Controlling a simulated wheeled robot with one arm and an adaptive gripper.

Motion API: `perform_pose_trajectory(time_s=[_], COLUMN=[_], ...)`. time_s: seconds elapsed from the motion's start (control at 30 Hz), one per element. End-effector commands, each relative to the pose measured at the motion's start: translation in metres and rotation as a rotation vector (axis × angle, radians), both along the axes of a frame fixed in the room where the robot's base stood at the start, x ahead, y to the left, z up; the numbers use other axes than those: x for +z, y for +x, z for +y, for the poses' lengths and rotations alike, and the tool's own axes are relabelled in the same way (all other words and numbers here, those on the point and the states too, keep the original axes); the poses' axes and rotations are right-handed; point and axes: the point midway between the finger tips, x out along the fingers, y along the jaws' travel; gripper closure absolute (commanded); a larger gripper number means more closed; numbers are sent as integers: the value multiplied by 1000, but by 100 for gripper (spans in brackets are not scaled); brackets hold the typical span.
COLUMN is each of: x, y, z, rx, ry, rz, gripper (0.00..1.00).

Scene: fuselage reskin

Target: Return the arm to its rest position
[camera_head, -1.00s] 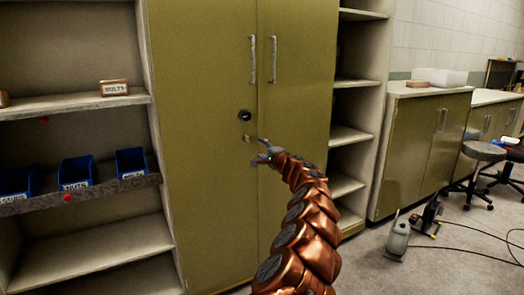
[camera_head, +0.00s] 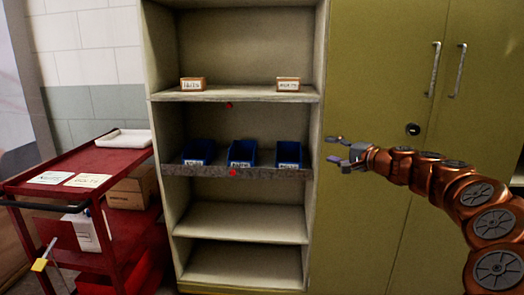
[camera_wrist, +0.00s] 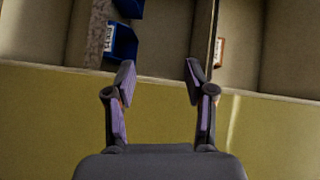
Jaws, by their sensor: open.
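My copper-coloured arm (camera_head: 437,180) reaches in from the right edge of the head view, stretched out toward the left. My gripper (camera_head: 337,151) is at its end, in front of the left part of the green cabinet, close to the shelf unit's right side. In the wrist view the gripper (camera_wrist: 160,85) has its two fingers spread apart with nothing between them. The wrist view is turned sideways and shows the shelves beyond the fingers.
A shelf unit (camera_head: 245,222) holds three blue bins (camera_head: 241,153) and two small labelled boxes (camera_head: 193,84). A closed green cabinet (camera_head: 385,50) stands right of it. A red cart (camera_head: 115,163) with a white tray (camera_head: 124,138) stands left. The lower shelves are empty.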

Motion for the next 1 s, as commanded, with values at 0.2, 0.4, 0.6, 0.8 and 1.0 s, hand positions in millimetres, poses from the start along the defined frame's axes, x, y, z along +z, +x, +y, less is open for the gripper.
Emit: perform_pose_trajectory(time_s=[0.2, 0.4, 0.6, 0.8, 1.0], x=[2, -32, -91, -156, -203], y=[-83, -180, -286, -386, -468], z=[110, 177, 195, 166, 114], rx=[270, 491, 661, 767, 809], ry=[-171, -384, -632, -876, -1061], rz=[44, 129, 263, 449, 650], gripper=[46, 46, 46, 46, 46])
